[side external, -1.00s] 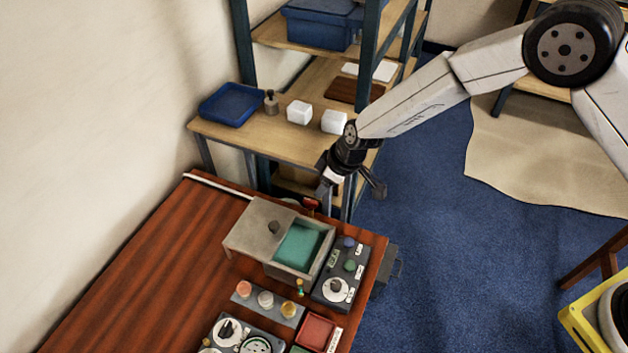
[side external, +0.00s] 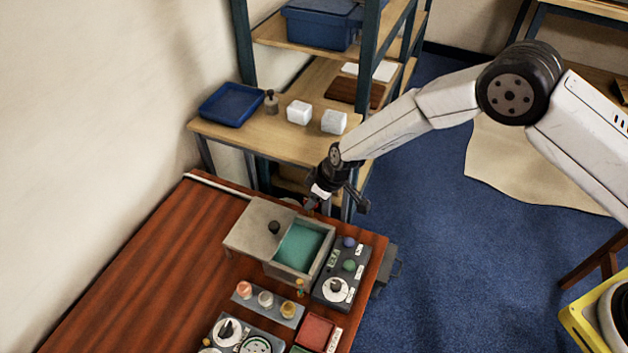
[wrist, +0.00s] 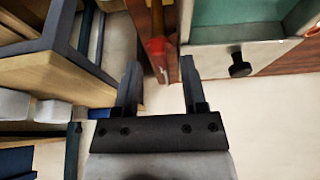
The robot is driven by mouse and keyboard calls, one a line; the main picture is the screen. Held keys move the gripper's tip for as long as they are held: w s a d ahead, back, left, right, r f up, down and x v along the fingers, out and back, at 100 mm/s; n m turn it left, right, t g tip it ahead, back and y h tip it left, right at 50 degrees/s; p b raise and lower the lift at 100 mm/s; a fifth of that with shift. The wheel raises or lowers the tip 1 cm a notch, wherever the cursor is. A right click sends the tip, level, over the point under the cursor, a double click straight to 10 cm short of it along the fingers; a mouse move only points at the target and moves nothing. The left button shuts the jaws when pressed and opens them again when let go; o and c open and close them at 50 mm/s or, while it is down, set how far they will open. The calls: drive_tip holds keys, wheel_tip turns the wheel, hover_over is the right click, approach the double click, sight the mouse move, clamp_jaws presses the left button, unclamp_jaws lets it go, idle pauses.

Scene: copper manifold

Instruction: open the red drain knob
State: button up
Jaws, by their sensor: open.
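The red drain knob (wrist: 157,47) shows in the wrist view at the end of a thin stem, by the edge of the wooden table. My gripper (wrist: 160,66) is open, with nothing seen held. In the side view my gripper (side external: 316,196) is over the table's back edge, behind the grey box, and largely hides the knob. I cannot tell whether a finger touches it. The grey box (side external: 254,228) has a teal inside, a half-covering lid and a black lid knob (side external: 274,227).
The wooden shelf (side external: 262,135) with a blue tray (side external: 231,103) and white blocks (side external: 299,112) rises close behind my gripper. The table's left side is clear.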

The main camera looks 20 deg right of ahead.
drive_tip(key=shift+w+a+f, duration=0.1)
drive_tip(key=shift+f, duration=0.3)
clamp_jaws()
